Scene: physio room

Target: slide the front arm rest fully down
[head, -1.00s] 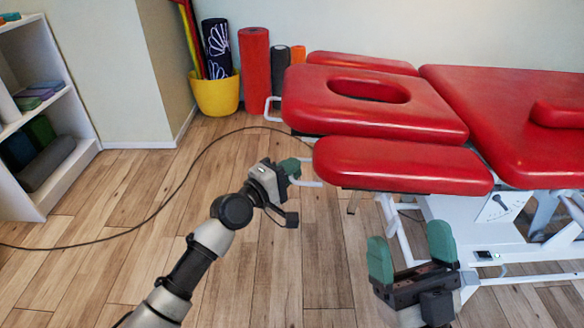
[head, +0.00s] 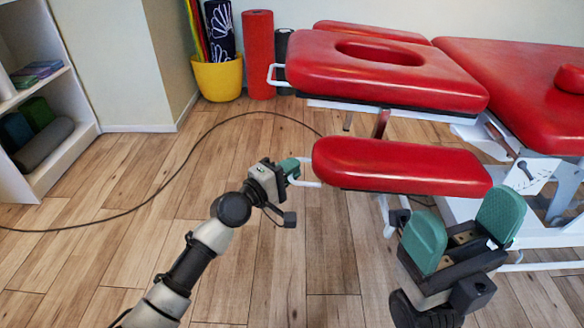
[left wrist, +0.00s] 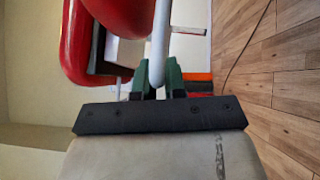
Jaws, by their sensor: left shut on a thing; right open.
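The front arm rest (head: 400,167) is a long red pad on the near side of the treatment table. It sits clearly below the red head section (head: 385,75), with a gap between them. A white handle (head: 308,184) sticks out from its left end. My left gripper (head: 291,168), with green fingers, is shut on this handle. In the left wrist view the white handle bar (left wrist: 160,50) runs between the green fingers. My right gripper (head: 465,235) is open and empty, in front of the arm rest's right end.
The red main section (head: 530,85) and the white frame are at the right. A dark cable (head: 160,190) curves over the wood floor. A yellow bucket (head: 218,78) and red roll (head: 259,60) stand at the back; a shelf is at the left.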

